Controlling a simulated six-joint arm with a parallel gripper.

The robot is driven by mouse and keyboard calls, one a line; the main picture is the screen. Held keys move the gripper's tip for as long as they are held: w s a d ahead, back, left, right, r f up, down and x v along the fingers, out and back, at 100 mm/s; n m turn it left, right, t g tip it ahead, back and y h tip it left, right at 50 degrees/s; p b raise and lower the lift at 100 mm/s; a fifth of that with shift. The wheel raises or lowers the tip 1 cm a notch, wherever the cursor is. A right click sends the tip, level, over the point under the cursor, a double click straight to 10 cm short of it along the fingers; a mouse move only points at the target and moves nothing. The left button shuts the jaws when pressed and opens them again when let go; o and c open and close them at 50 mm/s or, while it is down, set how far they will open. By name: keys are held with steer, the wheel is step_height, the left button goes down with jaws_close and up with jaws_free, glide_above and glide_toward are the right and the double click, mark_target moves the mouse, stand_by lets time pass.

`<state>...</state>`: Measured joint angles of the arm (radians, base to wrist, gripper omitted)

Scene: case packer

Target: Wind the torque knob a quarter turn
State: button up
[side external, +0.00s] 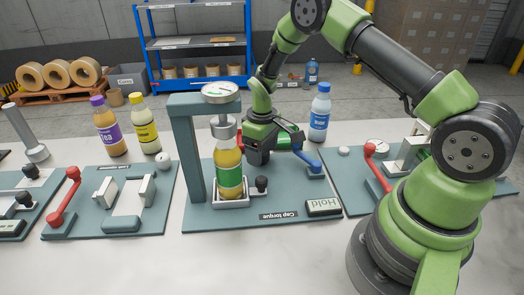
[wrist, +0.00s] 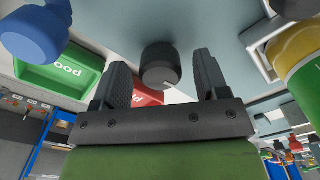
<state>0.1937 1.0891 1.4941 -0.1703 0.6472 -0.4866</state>
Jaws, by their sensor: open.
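The torque knob (wrist: 159,60), dark and round with a pale mark, shows in the wrist view between my two fingertips. My gripper (wrist: 161,74) is open, with one finger on each side of the knob and visible gaps between. In the side view my gripper (side external: 274,147) is low over the cap torque station (side external: 240,210), right of the bottle.
A blue-handled part (side external: 308,162) and a green tray (wrist: 62,70) are close to my gripper. A red tray (wrist: 148,95) is behind one finger. A blue-capped bottle (side external: 320,112) stands behind.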

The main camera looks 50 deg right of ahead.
steer(key=shift+f, duration=0.25)
steer(key=c, duration=0.9)
steer(key=shift+m, duration=0.7)
steer(key=shift+c, duration=0.2)
steer(key=o, duration=0.9)
steer(key=shift+o, duration=0.2)
step_height(320, 180, up, 10)
